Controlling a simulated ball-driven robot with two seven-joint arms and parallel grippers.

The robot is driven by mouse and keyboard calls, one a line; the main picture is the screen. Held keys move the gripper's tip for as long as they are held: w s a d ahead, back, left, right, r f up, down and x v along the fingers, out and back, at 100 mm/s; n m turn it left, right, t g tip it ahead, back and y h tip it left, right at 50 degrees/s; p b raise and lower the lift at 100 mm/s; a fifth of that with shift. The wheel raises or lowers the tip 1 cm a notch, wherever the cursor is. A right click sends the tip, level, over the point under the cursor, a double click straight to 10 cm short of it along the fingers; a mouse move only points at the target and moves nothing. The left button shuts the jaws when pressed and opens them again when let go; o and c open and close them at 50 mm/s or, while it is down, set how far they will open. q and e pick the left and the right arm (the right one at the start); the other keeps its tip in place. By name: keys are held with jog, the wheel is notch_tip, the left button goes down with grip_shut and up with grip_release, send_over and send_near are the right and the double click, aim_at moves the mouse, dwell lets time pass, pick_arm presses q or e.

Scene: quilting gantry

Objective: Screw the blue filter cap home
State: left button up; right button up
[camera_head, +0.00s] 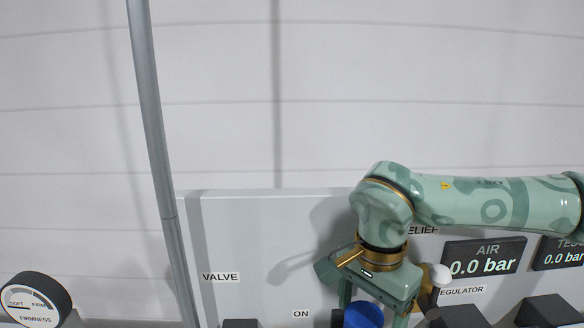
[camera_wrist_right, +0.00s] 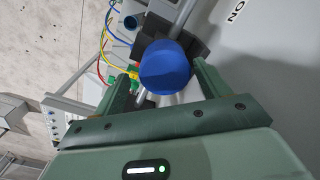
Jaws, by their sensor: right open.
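The blue filter cap (camera_head: 363,316) shows as a rounded blue top at the bottom edge of the head view, its lower part cut off. In the right wrist view the cap (camera_wrist_right: 165,66) is a blue knob in front of a dark mount. My right gripper (camera_head: 376,302) is right over the cap in the head view. In the wrist view its two fingers (camera_wrist_right: 163,76) are open, one on each side of the cap. I cannot tell whether either finger touches it. My left gripper is not in view.
A grey panel (camera_head: 240,235) stands behind, with VALVE and ON labels. The AIR display (camera_head: 484,258) reads 0.0 bar. A firmness dial (camera_head: 36,300) is far left. Coloured hoses (camera_wrist_right: 107,45) run beside the cap.

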jog(key=shift+w+a+r+n+p, duration=0.1)
jog(key=shift+w+n+p, duration=0.05)
jog(key=shift+n+p, duration=0.35)
jog(key=shift+w+r+n+p, duration=0.15)
jog(key=shift+n+p, duration=0.15)
jog(key=shift+n, duration=0.3)
jog(key=shift+f+n, duration=0.2)
jog(key=shift+n, duration=0.1)
jog(key=n+p, duration=0.2)
jog(key=shift+w+a+n, duration=0.2)
jog(key=shift+w+n, duration=0.1)
jog(key=shift+n+p, duration=0.5)
jog(key=shift+n, duration=0.1)
jog(key=shift+n+p, duration=0.85)
jog(key=shift+n, duration=0.15)
jog(key=shift+a+f+n+p, duration=0.1)
jog(key=shift+n+p, duration=0.35)
jog(key=shift+n, duration=0.35)
